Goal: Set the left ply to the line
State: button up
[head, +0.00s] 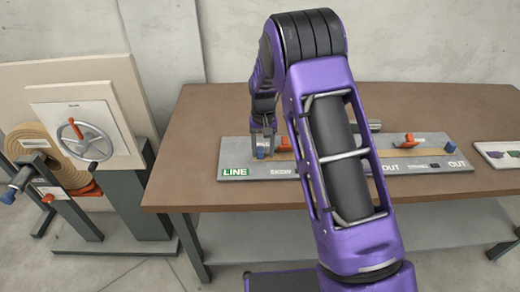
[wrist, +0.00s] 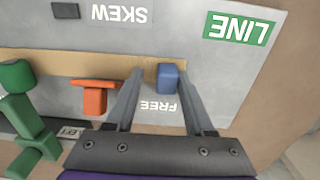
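A grey board (head: 340,172) lies on the brown table, with a green LINE label (head: 235,172) at its left end. The label also shows at the top right of the wrist view (wrist: 240,28). A blue block (wrist: 168,78) sits on the edge of a tan strip (wrist: 215,75), beside the word FREE. My gripper (wrist: 160,74) is open, with its fingers either side of the blue block and a visible gap on its left. An orange T-shaped piece (wrist: 95,96) stands left of the fingers. I cannot tell for sure which part is the ply.
Another orange piece (head: 408,140) and a blue block (head: 452,161) are at the board's right, near the OUT labels. Green blocks (wrist: 18,105) stand left in the wrist view. A white tray (head: 500,155) is at the table's right. A handwheel stand (head: 85,138) stands left.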

jog(key=shift+a, duration=0.15)
jog(key=shift+r, duration=0.2)
notch_tip(320, 180, up, 17)
jog(key=shift+r+p, duration=0.1)
jog(key=shift+p, duration=0.55)
